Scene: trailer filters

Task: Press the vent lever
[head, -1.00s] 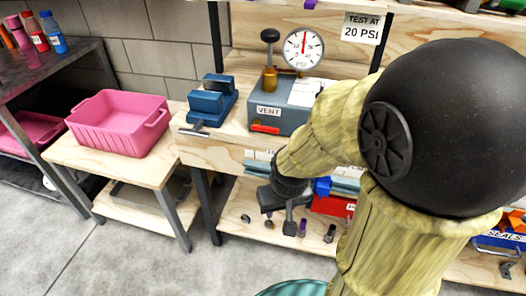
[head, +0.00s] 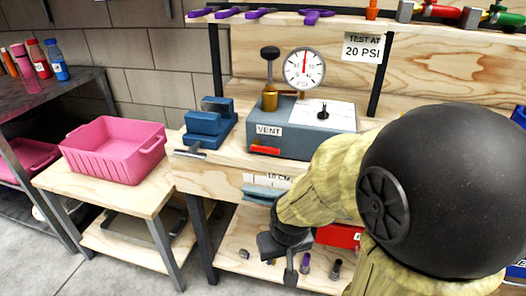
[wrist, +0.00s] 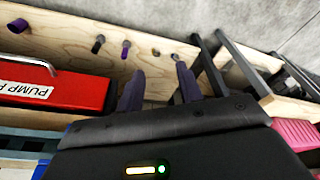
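The red vent lever (head: 265,150) is on the front of a blue-grey test box (head: 290,137), just below its VENT label. The lever lies nearly level. My gripper (head: 291,272) hangs below the box, in front of the bench's lower shelf and well apart from the lever. In the wrist view my gripper's two fingers (wrist: 159,75) stand apart with nothing between them. The lever is not in the wrist view. A round gauge (head: 304,68) above the box has its red needle pointing about straight up.
A blue vise-like tool (head: 208,122) stands left of the box. A pink bin (head: 113,150) sits on a low table farther left. A red PUMP box (wrist: 60,85) and small cylinders are on the lower shelf. My arm covers the bench's right part.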

